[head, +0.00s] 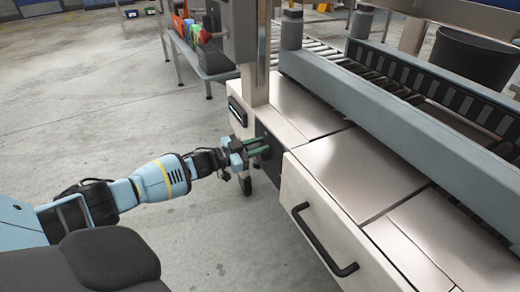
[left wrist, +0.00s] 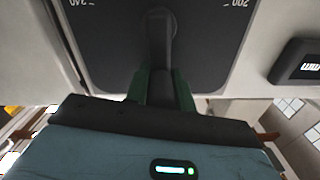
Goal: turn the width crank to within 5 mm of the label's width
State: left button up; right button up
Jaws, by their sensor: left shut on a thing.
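The width crank (left wrist: 158,35) is a dark handle on a dark dial plate (left wrist: 205,50) with white marks reading 240 and 200, upside down in the left wrist view. The plate also shows on the machine's end face in the head view (head: 263,140). My left gripper (head: 258,147) is at that plate, its green fingers shut on the crank's handle. In the left wrist view the green fingers (left wrist: 159,85) stand on both sides of the dark grip. A small black display (left wrist: 302,62) sits beside the plate; its digits are cut off. I see no label. My right gripper is out of view.
The steel machine has a drawer front with a black handle (head: 322,240) right of the crank. A grey rail (head: 400,125) runs along its top. A side table (head: 205,55) with coloured items stands behind. The floor (head: 100,110) at left is clear.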

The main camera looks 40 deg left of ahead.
pick_arm(q)
jog(key=n, duration=0.1)
jog(key=a+n, duration=0.1)
jog(key=shift+w+a+n, duration=0.2)
jog(key=shift+w+n, duration=0.1)
jog(key=shift+a+f+n+b, duration=0.1)
jog(key=shift+a+n+b, duration=0.05)
jog(key=shift+n+b, duration=0.25)
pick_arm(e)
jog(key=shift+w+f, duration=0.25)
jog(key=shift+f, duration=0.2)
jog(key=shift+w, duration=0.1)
pick_arm(q)
jog(key=o, duration=0.9)
jog(key=shift+f, duration=0.1)
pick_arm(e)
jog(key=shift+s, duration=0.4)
pick_arm(q)
jog(key=shift+s, duration=0.1)
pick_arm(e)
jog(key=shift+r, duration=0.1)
pick_arm(q)
jog(key=shift+p+v, duration=1.25)
jog(key=shift+v, duration=2.55)
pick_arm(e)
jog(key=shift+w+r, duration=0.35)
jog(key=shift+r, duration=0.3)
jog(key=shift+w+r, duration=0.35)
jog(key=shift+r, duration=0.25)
